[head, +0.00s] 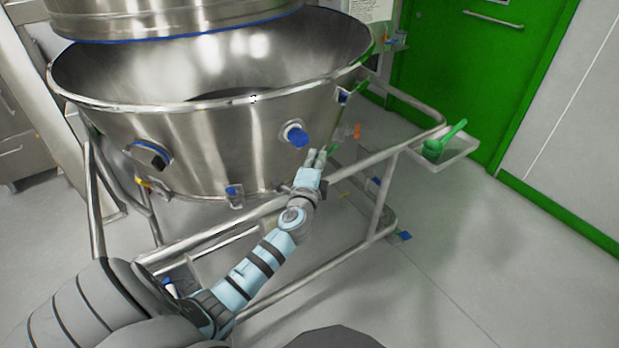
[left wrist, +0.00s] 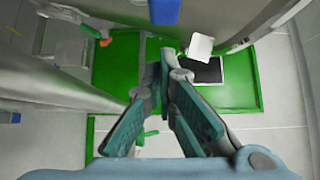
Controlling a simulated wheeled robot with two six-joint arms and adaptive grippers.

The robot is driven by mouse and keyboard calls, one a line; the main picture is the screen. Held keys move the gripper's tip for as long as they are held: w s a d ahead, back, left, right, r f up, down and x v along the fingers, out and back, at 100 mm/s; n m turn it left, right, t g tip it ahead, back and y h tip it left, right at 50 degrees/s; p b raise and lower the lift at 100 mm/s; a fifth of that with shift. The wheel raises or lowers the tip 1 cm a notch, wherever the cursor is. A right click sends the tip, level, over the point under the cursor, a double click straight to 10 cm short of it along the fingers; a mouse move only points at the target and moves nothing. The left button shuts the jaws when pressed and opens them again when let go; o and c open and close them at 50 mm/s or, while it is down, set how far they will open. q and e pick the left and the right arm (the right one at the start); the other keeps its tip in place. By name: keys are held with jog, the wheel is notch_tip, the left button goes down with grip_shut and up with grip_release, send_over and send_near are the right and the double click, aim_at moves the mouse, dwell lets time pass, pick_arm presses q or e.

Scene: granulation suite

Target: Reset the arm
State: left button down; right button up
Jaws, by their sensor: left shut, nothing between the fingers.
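My left arm reaches in from the lower left in the head view. Its gripper (head: 317,160) is close in front of the steel bowl (head: 190,145), a little below and right of the blue-capped port (head: 296,135). In the left wrist view the gripper (left wrist: 166,62) has its fingertips together, with nothing between them. I cannot tell whether it touches the bowl. My right gripper is not in view.
A tubular steel frame (head: 375,160) surrounds the bowl. A small tray (head: 461,145) with a green scoop (head: 445,139) hangs at its right corner. A green door (head: 470,60) stands behind. The floor (head: 500,270) at the right is clear.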

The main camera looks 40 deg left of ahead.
pick_arm(q)
jog(key=p+v, duration=0.1)
jog(key=v, duration=0.9)
jog(key=shift+d, duration=0.15)
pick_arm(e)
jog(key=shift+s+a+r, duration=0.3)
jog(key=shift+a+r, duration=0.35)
pick_arm(q)
jog(key=s+d+f+n+g+h, duration=0.2)
jog(key=s+f+n+g, duration=0.6)
jog(key=s+f, duration=0.4)
jog(key=s+d+f+n+g+h, duration=0.3)
jog(key=s+d+g+h, duration=0.15)
jog(key=s+d, duration=0.7)
jog(key=s+a+f, duration=0.2)
jog(key=a+f, duration=0.1)
jog(key=f, duration=1.5)
jog(key=s+a+f+n+g, duration=0.1)
jog(key=s+f+g, duration=0.1)
jog(key=s+f, duration=1.2)
notch_tip(320, 180, up, 13)
jog(key=s+h+p, duration=0.1)
jog(key=p, duration=1.2)
jog(key=shift+s+d, duration=0.25)
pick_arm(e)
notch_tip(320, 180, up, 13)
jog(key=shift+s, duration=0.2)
